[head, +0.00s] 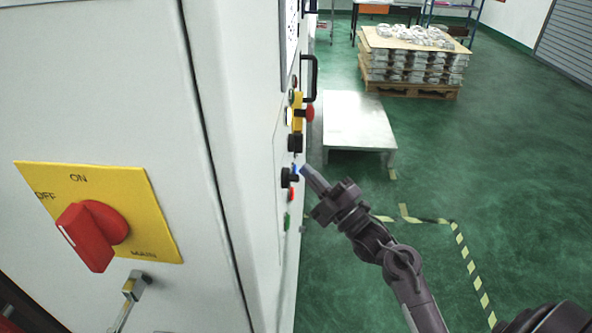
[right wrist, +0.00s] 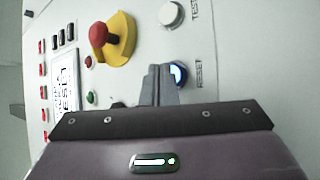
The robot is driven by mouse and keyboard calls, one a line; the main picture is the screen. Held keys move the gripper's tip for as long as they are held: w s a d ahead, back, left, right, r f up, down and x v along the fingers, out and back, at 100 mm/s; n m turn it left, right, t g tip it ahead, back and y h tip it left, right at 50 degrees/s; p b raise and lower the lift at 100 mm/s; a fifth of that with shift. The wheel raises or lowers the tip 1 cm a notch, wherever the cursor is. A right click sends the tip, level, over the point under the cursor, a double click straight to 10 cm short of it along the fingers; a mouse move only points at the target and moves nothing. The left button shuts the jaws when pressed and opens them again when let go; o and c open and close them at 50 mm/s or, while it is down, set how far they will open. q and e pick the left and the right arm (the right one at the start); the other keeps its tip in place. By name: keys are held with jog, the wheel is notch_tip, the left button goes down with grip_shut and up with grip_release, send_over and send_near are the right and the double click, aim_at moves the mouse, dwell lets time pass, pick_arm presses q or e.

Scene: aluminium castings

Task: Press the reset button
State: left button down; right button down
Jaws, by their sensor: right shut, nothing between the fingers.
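The reset button is a blue, lit round button (right wrist: 179,74) with the label RESET beside it on the white panel in the right wrist view. In the head view, a small bit of blue (head: 295,168) shows on the panel just left of my right fingertips. My right gripper (head: 306,172) is shut and empty, its fingers pointing at the panel. In the right wrist view the closed fingertips (right wrist: 160,69) are just left of the blue button and overlap its left edge in the picture. I cannot tell whether they touch it. My left gripper is not in view.
A red emergency knob on a yellow base (right wrist: 107,37), a white TEST button (right wrist: 171,14) and a green button (right wrist: 91,97) are nearby. A red main switch (head: 90,232) is on the near cabinet side. A grey platform (head: 358,120) and a pallet of castings (head: 411,62) stand behind.

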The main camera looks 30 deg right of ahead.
jog(key=shift+w+a, duration=0.2)
jog(key=shift+a, duration=0.2)
dwell(0.5)
dwell(0.3)
jog(key=shift+s+d, duration=0.45)
jog(key=shift+d, duration=0.25)
jog(key=s+d, duration=0.1)
jog(key=d, duration=0.2)
jog(key=s+d, duration=0.1)
jog(key=shift+s+d, duration=0.15)
jog(key=shift+s, duration=0.15)
dwell(0.5)
